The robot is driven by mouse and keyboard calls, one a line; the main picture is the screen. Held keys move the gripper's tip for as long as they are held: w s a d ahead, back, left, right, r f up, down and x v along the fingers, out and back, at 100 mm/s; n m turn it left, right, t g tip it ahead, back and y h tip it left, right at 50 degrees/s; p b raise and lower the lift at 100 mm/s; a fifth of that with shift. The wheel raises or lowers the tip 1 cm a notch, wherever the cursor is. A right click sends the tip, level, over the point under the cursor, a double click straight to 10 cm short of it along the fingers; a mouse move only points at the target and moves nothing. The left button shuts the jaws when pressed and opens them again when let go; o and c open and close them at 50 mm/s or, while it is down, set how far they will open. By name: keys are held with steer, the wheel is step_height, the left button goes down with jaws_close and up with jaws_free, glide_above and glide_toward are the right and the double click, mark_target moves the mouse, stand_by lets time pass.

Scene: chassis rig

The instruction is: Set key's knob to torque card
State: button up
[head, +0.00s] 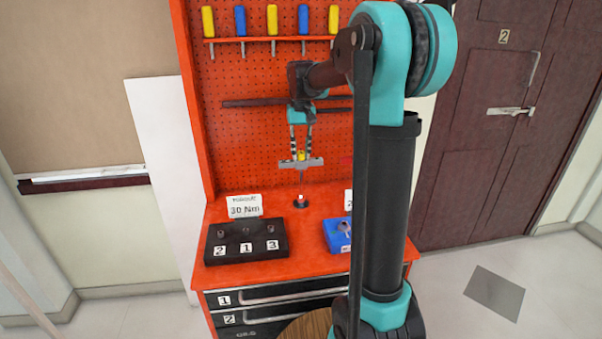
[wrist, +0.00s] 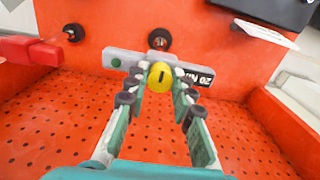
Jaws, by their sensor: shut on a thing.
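The torque card (head: 243,205) is white, reads "30 Nm" and stands at the back left of the orange bench. The key (head: 315,163) has a grey crossbar, upright in the head view, with a thin shaft pointing down. Its yellow knob (wrist: 160,76) has a dark mark on its face. In the wrist view the crossbar has a green dot at left and a label reading "20 N…" at right, partly covered by a finger. My gripper (wrist: 160,88) is shut on the knob, one finger on each side. I cannot tell whether the shaft tip touches the dark round piece below.
A black block (head: 246,251) with tags 2, 1 and 3 sits front left. A blue box (head: 337,234) sits at right, partly behind my arm. The dark round piece (head: 301,202) stands between them. A tool rack (head: 256,39) hangs on the pegboard. A red object (wrist: 30,50) shows at left.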

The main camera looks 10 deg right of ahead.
steer(key=m, duration=1.1)
steer(key=o, duration=0.7)
steer(key=n, duration=1.1)
